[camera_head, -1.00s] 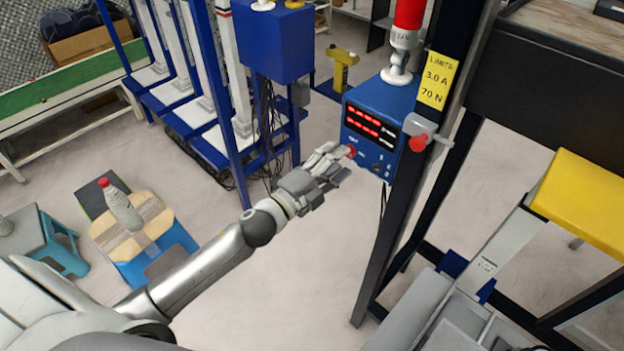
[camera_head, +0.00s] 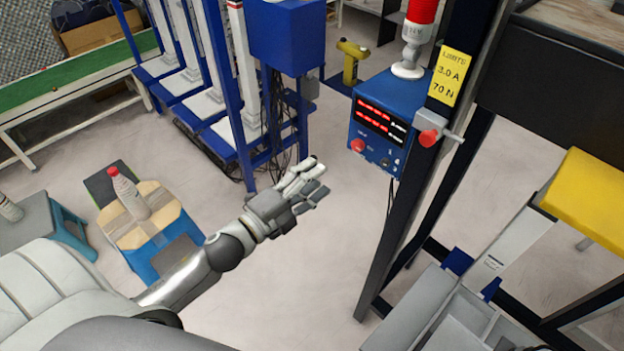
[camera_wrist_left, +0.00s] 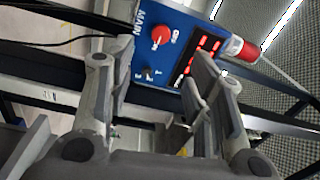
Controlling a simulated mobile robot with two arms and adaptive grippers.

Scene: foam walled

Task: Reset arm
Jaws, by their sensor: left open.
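My left gripper (camera_head: 314,180) is open and empty in the head view, in free air to the left of the blue control box. The blue control box (camera_head: 383,126) has red lit displays and a red knob (camera_head: 358,146) on its front face. In the left wrist view my gripper's two fingers (camera_wrist_left: 160,85) are spread apart, with the box (camera_wrist_left: 145,45) and its red knob (camera_wrist_left: 162,34) beyond them. There is a clear gap between the fingers and the box in the head view. My right gripper is not in view.
A dark post (camera_head: 410,190) with a yellow label (camera_head: 449,77) and a red-tipped fitting stands right of the box. A blue frame with white columns (camera_head: 235,70) is behind my gripper. The floor between is clear.

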